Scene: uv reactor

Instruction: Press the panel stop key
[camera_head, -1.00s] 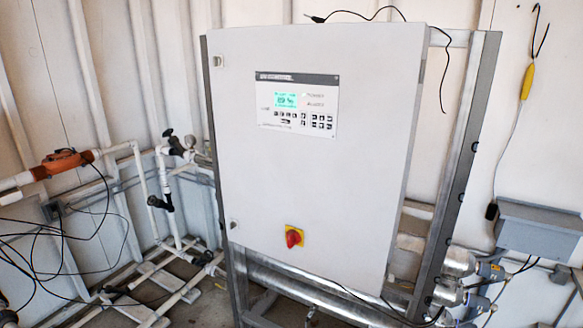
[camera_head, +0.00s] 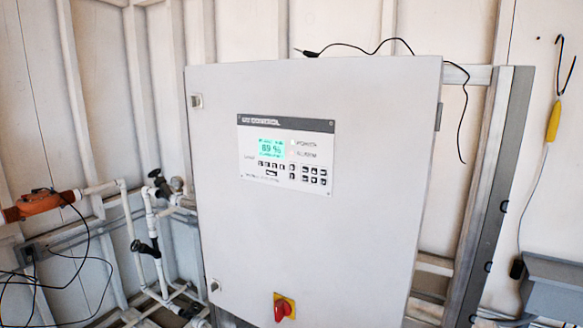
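A control panel (camera_head: 286,153) with a dark header strip, a lit green screen (camera_head: 271,149) and rows of small dark keys (camera_head: 272,167) is set in the upper part of a large pale cabinet door (camera_head: 300,235). The screen seems to read 69 %. The key labels are too small to read, so I cannot tell which one is the stop key. A red rotary knob (camera_head: 283,310) on a yellow plate sits low on the same door. Neither of my grippers is in view.
Black cable (camera_head: 360,50) lies along the cabinet top and hangs down at its right. White pipes with valves (camera_head: 150,230) and an orange fitting (camera_head: 40,203) stand at the left. A grey box (camera_head: 550,285) is at the lower right. The space before the door looks clear.

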